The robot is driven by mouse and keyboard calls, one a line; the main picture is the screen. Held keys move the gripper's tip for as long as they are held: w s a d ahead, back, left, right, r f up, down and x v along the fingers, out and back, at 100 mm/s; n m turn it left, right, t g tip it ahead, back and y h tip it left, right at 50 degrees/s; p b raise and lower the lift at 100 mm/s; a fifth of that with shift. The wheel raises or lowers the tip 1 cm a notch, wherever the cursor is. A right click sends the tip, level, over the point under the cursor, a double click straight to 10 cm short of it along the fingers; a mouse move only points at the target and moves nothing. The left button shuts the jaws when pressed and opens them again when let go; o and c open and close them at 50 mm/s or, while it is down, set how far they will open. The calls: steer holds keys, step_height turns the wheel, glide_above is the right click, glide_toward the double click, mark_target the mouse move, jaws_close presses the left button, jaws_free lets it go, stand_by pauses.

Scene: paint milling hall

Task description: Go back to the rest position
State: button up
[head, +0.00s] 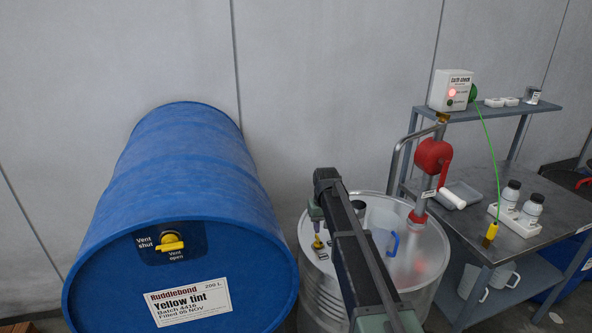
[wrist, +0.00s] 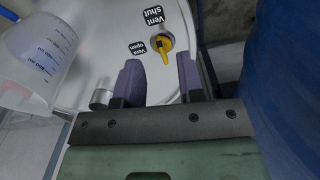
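My gripper (wrist: 160,70) is open, its two purple fingers apart with nothing between them. In the wrist view a yellow vent knob (wrist: 165,46) on the steel drum's lid lies just beyond the fingertips, apart from them. In the head view my arm reaches over the steel drum (head: 428,268), and my gripper (head: 316,217) is above the left of its lid, near the small yellow knob (head: 318,243). The arm hides part of the lid.
A clear jug with a blue handle (head: 393,245) stands on the lid, close by in the wrist view (wrist: 35,50). A red pump (head: 433,156) rises beside it. A blue drum (head: 190,190) lies left; a metal bench (head: 480,195) with bottles stands right.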

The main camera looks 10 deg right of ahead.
steer(key=s+m, duration=0.1)
steer(key=s, duration=3)
